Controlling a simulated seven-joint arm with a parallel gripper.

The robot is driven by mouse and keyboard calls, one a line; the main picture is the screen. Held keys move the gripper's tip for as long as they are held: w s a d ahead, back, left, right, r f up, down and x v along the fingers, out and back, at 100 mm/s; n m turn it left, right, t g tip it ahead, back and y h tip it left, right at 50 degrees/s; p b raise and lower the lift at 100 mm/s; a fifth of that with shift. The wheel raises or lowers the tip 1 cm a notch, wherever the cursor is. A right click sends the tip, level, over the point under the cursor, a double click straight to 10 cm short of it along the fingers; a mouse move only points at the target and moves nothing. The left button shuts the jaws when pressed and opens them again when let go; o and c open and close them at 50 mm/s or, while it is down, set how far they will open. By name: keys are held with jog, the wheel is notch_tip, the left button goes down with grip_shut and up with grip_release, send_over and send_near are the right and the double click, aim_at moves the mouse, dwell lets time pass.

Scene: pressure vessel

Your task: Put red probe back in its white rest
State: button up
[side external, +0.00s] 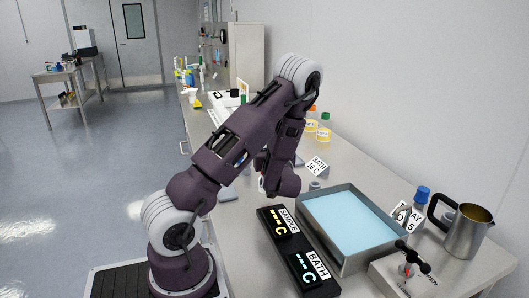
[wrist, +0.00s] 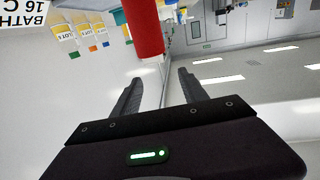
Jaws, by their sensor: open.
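The red probe (wrist: 148,30) shows as a thick red cylinder at the top of the wrist view, cut off by the frame edge. Its near end lies just beyond the fingertips, a little left of the middle of the gap. My gripper (wrist: 160,77) has its two dark fingers apart with nothing between them. In the side view the fingers and the probe are hidden behind my arm. I cannot make out the white rest for certain in either view.
A tray of blue liquid (side external: 318,257) stands on the bench beside a black display panel (side external: 293,250). A metal jug (side external: 466,238), a blue-capped bottle (side external: 420,208) and a valve block (side external: 391,283) are at right. A BATH 16 C sign (side external: 317,166) and yellow-labelled bottles (side external: 323,133) stand behind.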

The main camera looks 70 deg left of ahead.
notch_tip(320, 180, up, 3)
jog(key=shift+w+d+r, duration=0.1)
jog(key=shift+w+r, duration=0.1)
jog(key=shift+r, duration=0.05)
jog(key=w+d+r+m+t+h, duration=0.2)
jog(key=w+d+m+t+h, duration=0.15)
jog(key=d+h, duration=0.6)
jog(key=w+d+r+m+t+h, duration=0.25)
jog(key=w+d+t+h, duration=0.2)
jog(key=d, duration=1.05)
jog(key=s+d+r+m+g+h, duration=0.2)
jog(key=s+d+m+h, duration=0.2)
jog(key=s+d+m, duration=0.55)
jog(key=s+d+f+m+g, duration=0.1)
jog(key=s+d, duration=0.3)
jog(key=s, duration=0.9)
jog(key=shift+s+f+g, duration=0.15)
jog(key=shift+g, duration=0.65)
jog(key=shift+d, duration=0.1)
